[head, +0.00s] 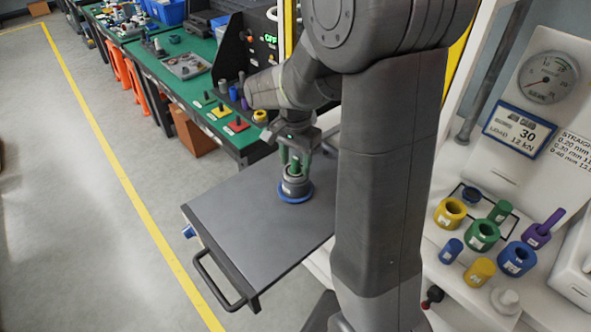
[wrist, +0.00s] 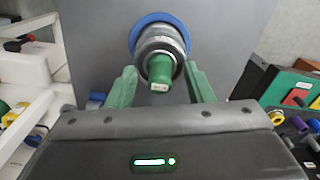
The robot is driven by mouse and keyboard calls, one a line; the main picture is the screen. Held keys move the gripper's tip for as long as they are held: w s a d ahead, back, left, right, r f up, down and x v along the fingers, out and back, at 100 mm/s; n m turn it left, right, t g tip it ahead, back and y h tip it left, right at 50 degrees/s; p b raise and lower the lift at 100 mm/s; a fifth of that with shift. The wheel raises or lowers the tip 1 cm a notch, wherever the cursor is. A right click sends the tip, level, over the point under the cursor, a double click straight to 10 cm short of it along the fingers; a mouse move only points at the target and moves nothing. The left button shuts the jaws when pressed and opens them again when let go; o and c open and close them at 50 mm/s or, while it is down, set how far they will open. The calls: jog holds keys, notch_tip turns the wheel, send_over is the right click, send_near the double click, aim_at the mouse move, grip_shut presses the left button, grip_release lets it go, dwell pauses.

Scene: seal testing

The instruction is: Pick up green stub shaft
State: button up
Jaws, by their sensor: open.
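A green stub shaft (wrist: 160,72) stands upright in a round grey fixture (wrist: 158,43) with a blue base ring, its pale labelled end facing the wrist camera. The fixture (head: 294,187) sits on a dark flat platform in the head view. My gripper (wrist: 163,80) has green fingers, spread on both sides of the shaft with visible gaps, so it is open and holds nothing. In the head view my gripper (head: 294,165) points down just above the fixture, and its fingers mostly hide the shaft.
On the right bench are a short green cylinder (head: 500,211), a green ring (head: 482,236), a yellow ring (head: 450,212), a blue ring (head: 516,259) and a purple shaft (head: 543,229). A green-topped workbench (head: 180,75) with parts stands behind the platform (head: 245,225), whose front is clear.

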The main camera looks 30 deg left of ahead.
jog(key=shift+c, duration=0.5)
grip_shut()
jog(key=shift+r, duration=0.1)
notch_tip(320, 180, up, 10)
jog(key=shift+f+b, duration=0.2)
jog(key=shift+b, duration=0.3)
jog(key=shift+r, duration=0.15)
jog(key=shift+s, duration=0.1)
